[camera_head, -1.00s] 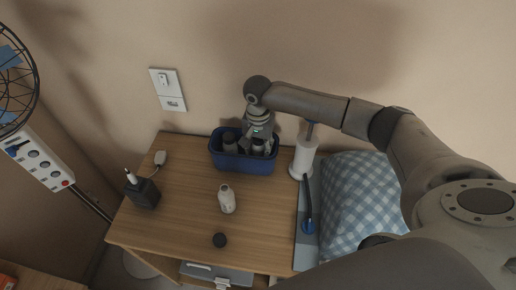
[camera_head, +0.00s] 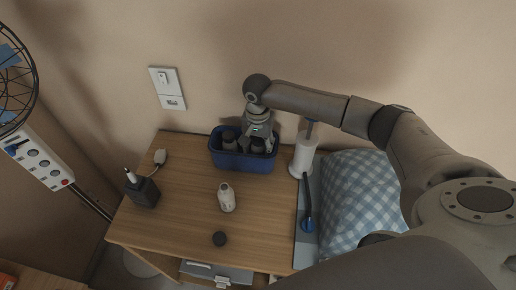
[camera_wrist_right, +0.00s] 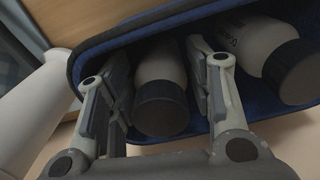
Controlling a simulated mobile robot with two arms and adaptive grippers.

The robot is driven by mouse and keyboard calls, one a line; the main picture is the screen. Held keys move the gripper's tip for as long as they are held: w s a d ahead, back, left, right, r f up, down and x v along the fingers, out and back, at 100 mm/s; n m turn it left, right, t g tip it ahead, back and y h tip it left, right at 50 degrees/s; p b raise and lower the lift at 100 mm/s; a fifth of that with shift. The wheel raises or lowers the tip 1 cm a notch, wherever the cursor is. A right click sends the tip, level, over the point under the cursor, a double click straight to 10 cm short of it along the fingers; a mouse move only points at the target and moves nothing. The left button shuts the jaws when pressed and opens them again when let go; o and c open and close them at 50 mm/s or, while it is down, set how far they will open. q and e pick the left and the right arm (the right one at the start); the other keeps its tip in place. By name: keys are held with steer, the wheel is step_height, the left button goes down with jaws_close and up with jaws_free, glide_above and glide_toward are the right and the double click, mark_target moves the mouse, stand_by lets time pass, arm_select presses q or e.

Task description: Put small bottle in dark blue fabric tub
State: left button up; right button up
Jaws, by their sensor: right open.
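The dark blue fabric tub (camera_head: 243,162) stands on the wooden nightstand against the wall. My right gripper (camera_head: 258,142) reaches down into it from above, with its fingers open. In the right wrist view, a small pale bottle with a dark cap (camera_wrist_right: 160,90) lies between the two open fingers, inside the tub (camera_wrist_right: 92,42). A second pale bottle with a dark cap (camera_wrist_right: 272,52) is in the tub to the right, outside the fingers. Whether either finger touches the middle bottle, I cannot tell. My left gripper is not in view.
A black adapter (camera_head: 143,192) is at left. A white cylinder (camera_head: 302,156) stands close right of the tub, beside a checked pillow (camera_head: 358,200).

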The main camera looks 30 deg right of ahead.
step_height(320, 180, up, 11)
steer(key=shift+r+b, duration=0.1)
steer(key=shift+b, duration=0.65)
